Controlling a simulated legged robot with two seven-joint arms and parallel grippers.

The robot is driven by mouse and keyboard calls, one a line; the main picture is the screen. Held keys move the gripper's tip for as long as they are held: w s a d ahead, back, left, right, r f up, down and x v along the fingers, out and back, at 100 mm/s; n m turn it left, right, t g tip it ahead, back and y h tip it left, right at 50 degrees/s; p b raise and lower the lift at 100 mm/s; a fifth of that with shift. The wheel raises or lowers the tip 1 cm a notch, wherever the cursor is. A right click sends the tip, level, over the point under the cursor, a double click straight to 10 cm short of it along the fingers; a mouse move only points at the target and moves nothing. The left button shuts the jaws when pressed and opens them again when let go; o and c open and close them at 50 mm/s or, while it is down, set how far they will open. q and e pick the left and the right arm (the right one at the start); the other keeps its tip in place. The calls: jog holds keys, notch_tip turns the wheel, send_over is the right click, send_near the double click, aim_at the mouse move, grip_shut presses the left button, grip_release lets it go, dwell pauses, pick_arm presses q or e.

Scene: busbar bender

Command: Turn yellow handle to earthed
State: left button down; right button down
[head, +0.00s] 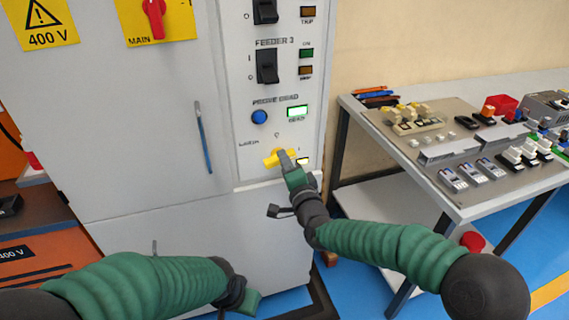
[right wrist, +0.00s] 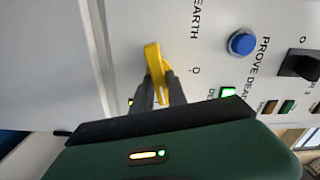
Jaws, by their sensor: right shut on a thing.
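The yellow handle (head: 272,159) is low on the grey panel, below the EARTH label (head: 249,143). It lies nearly level, tilted slightly, with one end toward the left. My right gripper (head: 287,159) is shut on it from the right and hides part of it. In the right wrist view the yellow handle (right wrist: 154,60) sits between the two dark fingers of the right gripper (right wrist: 158,88). My left gripper (head: 243,299) is low in the head view, apart from the panel; its fingers do not show clearly.
Above the handle are a blue button (head: 259,117), a lit green DEAD lamp (head: 297,112) and a black feeder switch (head: 267,66). A cabinet door with a long handle (head: 203,137) is on the left. A bench (head: 447,207) with parts stands on the right.

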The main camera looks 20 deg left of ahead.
jog(key=shift+w+d+f+m+b, duration=0.1)
jog(key=shift+m+b, duration=0.05)
jog(key=shift+m, duration=0.55)
jog(key=shift+w+d+m+b, duration=0.1)
jog(key=shift+m+b, duration=0.05)
jog(key=shift+m, duration=0.55)
jog(key=shift+s+a, duration=0.1)
jog(key=c, duration=1.3)
grip_release()
jog(key=shift+f, duration=0.15)
jog(key=shift+a, duration=0.1)
jog(key=p+v, duration=0.2)
jog(key=v, duration=1.4)
jog(key=shift+s+d+p, duration=0.3)
